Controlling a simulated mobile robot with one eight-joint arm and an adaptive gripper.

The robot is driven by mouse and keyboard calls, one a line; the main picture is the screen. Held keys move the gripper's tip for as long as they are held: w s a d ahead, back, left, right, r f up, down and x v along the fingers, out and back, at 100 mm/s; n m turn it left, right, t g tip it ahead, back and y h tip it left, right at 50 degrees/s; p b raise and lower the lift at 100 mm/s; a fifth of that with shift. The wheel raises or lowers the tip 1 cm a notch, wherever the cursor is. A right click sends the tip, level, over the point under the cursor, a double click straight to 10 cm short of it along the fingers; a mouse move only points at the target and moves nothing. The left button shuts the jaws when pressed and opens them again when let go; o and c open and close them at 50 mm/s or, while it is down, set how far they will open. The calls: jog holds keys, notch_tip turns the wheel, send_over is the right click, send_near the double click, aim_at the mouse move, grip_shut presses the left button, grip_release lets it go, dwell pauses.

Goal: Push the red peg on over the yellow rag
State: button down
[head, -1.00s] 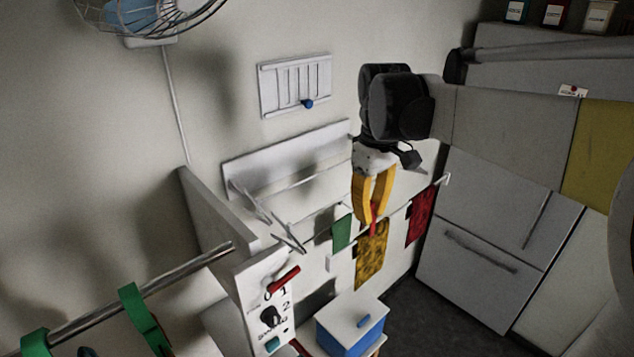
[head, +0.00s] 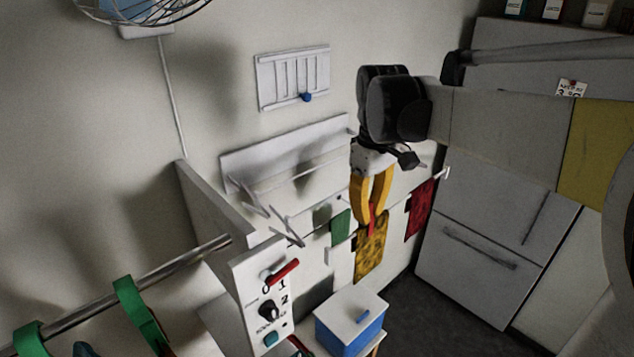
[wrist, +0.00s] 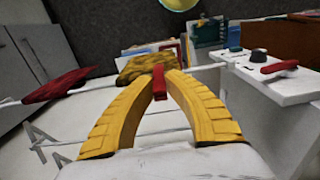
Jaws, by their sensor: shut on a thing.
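My gripper (head: 371,207) has yellow fingers shut on the red peg (head: 373,220). In the wrist view the red peg (wrist: 159,82) sits between the fingertips (wrist: 160,80), its far end against the yellow rag (wrist: 147,66). In the head view the mottled yellow rag (head: 371,250) hangs from a line below the fingertips, and the peg is at its top edge. I cannot tell how far the peg straddles the rag and line.
A green rag (head: 341,228) hangs to the left and a red rag (head: 419,209) to the right on the same line. A control panel (head: 262,300) with a red lever and a blue box with a white lid (head: 350,313) stand nearby. Grey drawers (head: 490,250) are at right.

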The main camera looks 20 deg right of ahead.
jog(key=shift+f+b, duration=0.45)
jog(key=shift+f, duration=0.3)
jog(key=c, duration=1.4)
grip_release()
jog(key=shift+r, duration=0.1)
jog(key=shift+r+p, duration=2.5)
jog(key=shift+r, duration=1)
jog(key=shift+f, duration=0.15)
